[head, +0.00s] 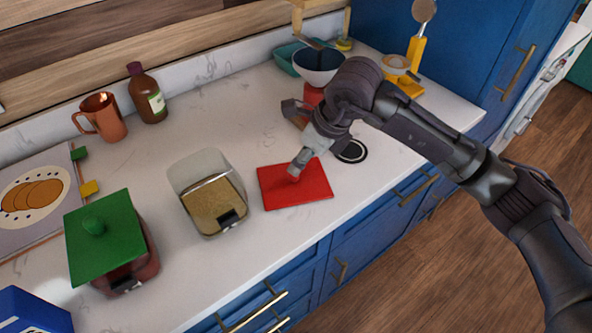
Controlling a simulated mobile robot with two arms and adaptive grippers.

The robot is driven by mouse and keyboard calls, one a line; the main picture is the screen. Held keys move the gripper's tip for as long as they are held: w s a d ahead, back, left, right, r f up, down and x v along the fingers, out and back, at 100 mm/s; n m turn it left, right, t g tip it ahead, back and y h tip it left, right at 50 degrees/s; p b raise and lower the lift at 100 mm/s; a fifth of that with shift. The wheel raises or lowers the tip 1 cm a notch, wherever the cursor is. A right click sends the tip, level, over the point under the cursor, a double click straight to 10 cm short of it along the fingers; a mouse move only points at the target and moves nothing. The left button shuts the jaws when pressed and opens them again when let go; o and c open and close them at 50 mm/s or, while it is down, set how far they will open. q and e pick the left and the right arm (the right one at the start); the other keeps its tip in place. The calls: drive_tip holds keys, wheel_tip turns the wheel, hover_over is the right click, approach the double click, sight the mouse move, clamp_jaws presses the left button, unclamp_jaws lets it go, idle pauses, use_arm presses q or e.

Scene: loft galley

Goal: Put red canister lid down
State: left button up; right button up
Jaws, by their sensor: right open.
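The red canister lid (310,187) lies flat on the white counter, near its front edge. My right gripper (299,158) is open above the lid's far side, with a grey fingertip over or against the lid; I cannot tell if they touch. A clear canister (190,172) with tan contents stands open and lidless to the left of the red lid. My left gripper is not in view.
A canister (141,270) with a green lid (107,238) stands at left. A brown bottle (148,97) and an orange mug (104,119) stand at the back. Bowls (318,76), a red item (313,95) and a black-ringed disc (352,151) are near my right arm. Counter between canister and bowls is clear.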

drive_tip(key=b+v, duration=0.1)
drive_tip(key=v, duration=0.4)
drive_tip(key=shift+r, duration=0.25)
drive_tip(key=shift+s, duration=0.1)
